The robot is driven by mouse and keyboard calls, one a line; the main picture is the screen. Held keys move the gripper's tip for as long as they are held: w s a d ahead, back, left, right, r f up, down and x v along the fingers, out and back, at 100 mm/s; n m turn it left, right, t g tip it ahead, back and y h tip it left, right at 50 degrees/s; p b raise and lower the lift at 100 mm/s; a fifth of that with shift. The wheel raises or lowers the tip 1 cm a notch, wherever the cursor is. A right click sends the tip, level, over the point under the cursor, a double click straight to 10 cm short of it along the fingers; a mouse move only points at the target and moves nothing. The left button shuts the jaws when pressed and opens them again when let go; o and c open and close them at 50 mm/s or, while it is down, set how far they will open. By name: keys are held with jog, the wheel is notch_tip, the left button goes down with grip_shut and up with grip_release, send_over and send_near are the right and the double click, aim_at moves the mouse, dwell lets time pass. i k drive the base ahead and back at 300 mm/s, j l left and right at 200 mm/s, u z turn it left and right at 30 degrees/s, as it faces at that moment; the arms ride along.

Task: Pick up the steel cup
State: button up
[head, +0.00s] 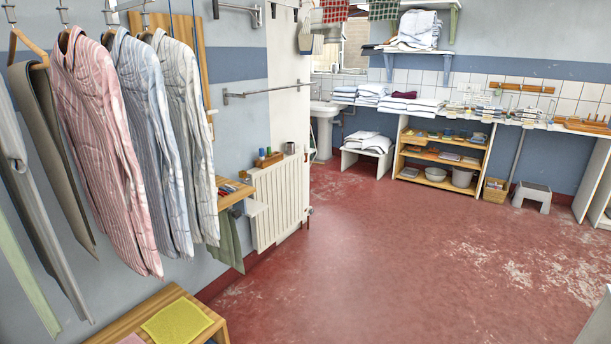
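A small grey metallic cylinder (290,147), which looks like the steel cup, stands on the narrow ledge above the white radiator (280,203), left of centre. It is too small in the head view to make out any handle or contents. Small coloured items, which look like thread spools (265,153), stand just to its left on a wooden block. My gripper is not in view, so its state does not show.
Striped shirts (105,150) hang at the left, near a wooden shelf (232,193). A wooden bench (150,318) with a yellow cloth (178,321) is at the bottom left. The red floor (400,250) is open. Shelving (440,160) and a step stool (532,196) line the back wall.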

aim_at(289, 146)
jog(key=i+l, duration=0.1)
jog(key=i, duration=4.5)
jog(key=j+u, duration=0.05)
jog(key=j, duration=0.05)
